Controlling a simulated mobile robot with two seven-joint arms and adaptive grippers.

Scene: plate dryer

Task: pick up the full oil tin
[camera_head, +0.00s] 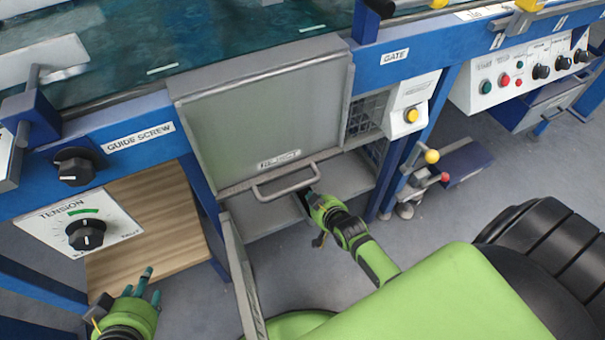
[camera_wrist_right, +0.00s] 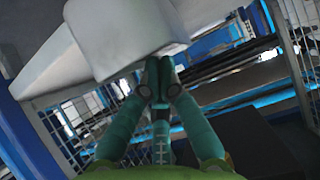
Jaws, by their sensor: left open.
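I cannot make out an oil tin for certain in either view. I cannot tell what this block is, or whether the fingers grip anything.
The grey door (camera_head: 265,110) with a bar handle (camera_head: 285,182) stands above a grey shelf (camera_head: 262,215). A wooden board (camera_head: 150,225) is at the left, beside the tension dial (camera_head: 86,234).

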